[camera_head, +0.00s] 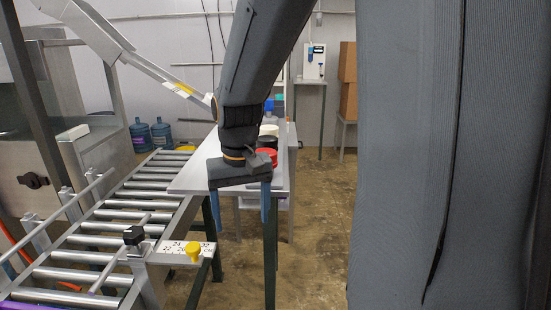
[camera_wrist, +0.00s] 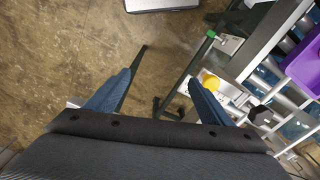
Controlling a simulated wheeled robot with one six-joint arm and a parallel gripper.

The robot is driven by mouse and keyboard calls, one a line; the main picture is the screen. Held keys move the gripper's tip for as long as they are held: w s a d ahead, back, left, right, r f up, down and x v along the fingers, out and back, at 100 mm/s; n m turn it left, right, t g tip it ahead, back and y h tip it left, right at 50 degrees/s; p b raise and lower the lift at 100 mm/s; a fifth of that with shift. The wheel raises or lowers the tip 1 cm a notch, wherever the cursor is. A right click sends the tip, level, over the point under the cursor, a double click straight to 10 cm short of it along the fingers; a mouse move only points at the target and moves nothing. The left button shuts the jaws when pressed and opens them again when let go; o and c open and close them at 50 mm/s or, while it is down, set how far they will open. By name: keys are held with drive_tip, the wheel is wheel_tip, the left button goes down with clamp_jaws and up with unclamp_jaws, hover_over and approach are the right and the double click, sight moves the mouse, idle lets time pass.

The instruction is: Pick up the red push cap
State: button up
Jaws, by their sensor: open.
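The red push cap (camera_head: 267,155) sits on the light grey table (camera_head: 198,177) in the head view, partly hidden behind my gripper and wrist. Black and white round items stand just behind it. My gripper (camera_head: 241,215) hangs in front of the table's near edge with its two blue fingers pointing down, spread apart and empty. In the wrist view the fingers of my gripper (camera_wrist: 160,88) are wide apart with only floor and a dark leg between them. The red cap does not show in the wrist view.
A roller conveyor (camera_head: 118,225) runs along the left. A yellow knob (camera_head: 193,251) stands on a numbered plate at its near right, and also shows in the wrist view (camera_wrist: 209,81). A purple object (camera_wrist: 303,66) lies at the right there. Blue jugs (camera_head: 140,134) stand behind.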

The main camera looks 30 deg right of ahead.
sight(272, 153)
drive_tip(key=w+d+r+m, duration=0.2)
drive_tip(key=w+d+r, duration=0.1)
drive_tip(key=r, duration=0.2)
drive_tip(key=w+d+r+m+b, duration=0.1)
drive_tip(key=w+d+r+m, duration=0.1)
drive_tip(key=r, duration=0.4)
drive_tip(key=w+d+r+m+b, duration=0.1)
drive_tip(key=w+d+r+m, duration=0.1)
drive_tip(key=w+d+r, duration=0.2)
drive_tip(key=shift+w+d+r+m+g, duration=0.1)
drive_tip(key=shift+d+r+m+g, duration=0.25)
drive_tip(key=shift+d+r, duration=0.8)
drive_tip(key=shift+s+f+p, duration=0.15)
drive_tip(key=shift+f+p, duration=0.3)
drive_tip(key=shift+f, duration=1.45)
drive_tip(key=shift+s+f+p, duration=0.1)
drive_tip(key=shift+f+p, duration=0.35)
drive_tip(key=shift+f, duration=1.45)
drive_tip(key=c, duration=1.1)
